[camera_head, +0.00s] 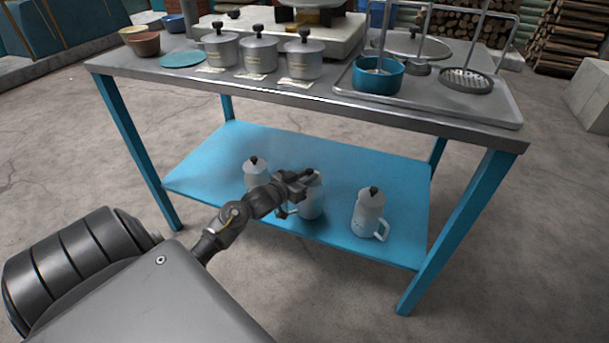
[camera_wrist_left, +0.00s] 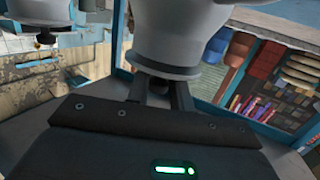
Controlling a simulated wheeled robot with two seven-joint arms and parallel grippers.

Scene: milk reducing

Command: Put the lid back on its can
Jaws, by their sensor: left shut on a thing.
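The middle white can (camera_head: 312,205) stands on the blue lower shelf, partly hidden by my left gripper (camera_head: 296,184). In the left wrist view the can (camera_wrist_left: 150,20) fills the top of the frame, upside down. My left gripper (camera_wrist_left: 158,95) is shut there on the dark knob of the pale lid (camera_wrist_left: 165,72). The lid lines up closely with the can's neck; I cannot tell whether it is fully seated. My right gripper is not in view.
Lidded white cans stand to the left (camera_head: 256,178) and right (camera_head: 368,215) on the lower shelf (camera_head: 210,165). The tabletop (camera_head: 150,65) above carries several pots, a teal pan (camera_head: 377,80) and a skimmer (camera_head: 466,82). A table leg (camera_head: 455,230) stands at front right.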

